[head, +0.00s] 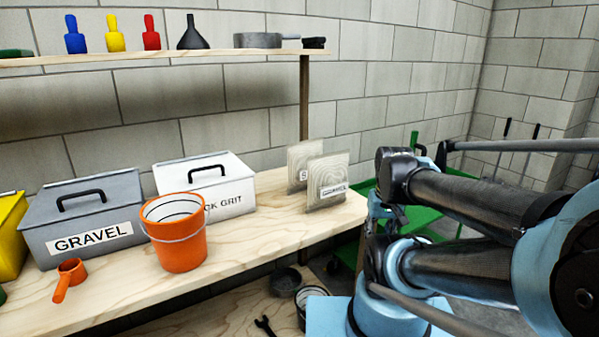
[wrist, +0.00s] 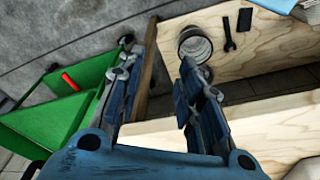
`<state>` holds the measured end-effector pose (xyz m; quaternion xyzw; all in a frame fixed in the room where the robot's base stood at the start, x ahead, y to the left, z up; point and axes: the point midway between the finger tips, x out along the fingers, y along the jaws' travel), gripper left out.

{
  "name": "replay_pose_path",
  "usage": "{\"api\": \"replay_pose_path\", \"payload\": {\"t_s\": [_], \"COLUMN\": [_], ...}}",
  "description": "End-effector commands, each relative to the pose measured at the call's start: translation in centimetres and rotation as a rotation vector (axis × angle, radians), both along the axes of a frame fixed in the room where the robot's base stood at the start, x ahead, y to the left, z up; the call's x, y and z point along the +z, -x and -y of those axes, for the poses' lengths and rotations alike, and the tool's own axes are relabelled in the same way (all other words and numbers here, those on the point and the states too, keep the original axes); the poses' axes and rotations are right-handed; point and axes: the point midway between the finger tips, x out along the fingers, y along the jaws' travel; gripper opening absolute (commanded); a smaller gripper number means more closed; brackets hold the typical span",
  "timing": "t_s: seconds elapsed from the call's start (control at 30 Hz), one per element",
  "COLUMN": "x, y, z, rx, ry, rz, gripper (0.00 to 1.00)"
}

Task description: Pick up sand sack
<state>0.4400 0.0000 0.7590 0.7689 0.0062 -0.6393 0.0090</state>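Two clear, pale bags stand upright at the right end of the wooden bench (head: 255,238) in the head view. The front bag (head: 327,184) has a label reading GRAVEL. The bag behind it (head: 300,165) is partly hidden, and its label shows only what looks like an "S", so I cannot confirm that it is the sand sack. My gripper (wrist: 167,60) is open, with nothing between its fingers in the wrist view. In the head view my arm is to the right of the bags, and its fingers are not clearly visible. Neither bag is evident in the wrist view.
An orange bucket (head: 176,238), a grey GRAVEL box (head: 85,215) and a white grit box (head: 215,180) stand on the bench. A shelf (head: 100,60) hangs above. A green cart (wrist: 60,115) is beyond the bench end. A lower shelf (wrist: 275,60) holds a dark bucket (wrist: 195,45) and wrench (wrist: 229,35).

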Motion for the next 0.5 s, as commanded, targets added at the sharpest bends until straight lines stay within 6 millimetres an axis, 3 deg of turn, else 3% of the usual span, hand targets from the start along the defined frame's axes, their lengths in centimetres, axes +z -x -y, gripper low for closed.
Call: {"api": "replay_pose_path", "payload": {"t_s": [0.17, 0.33, 0.5], "x": [0.0, 1.2, 5.1], "y": [0.0, 0.4, -2.2], "z": [0.0, -0.1, -0.9], "rx": [0.000, 0.037, 0.216], "ry": [0.000, 0.006, 0.032], "rz": [0.000, 0.009, -0.008], "gripper": [0.33, 0.72, 0.72]}}
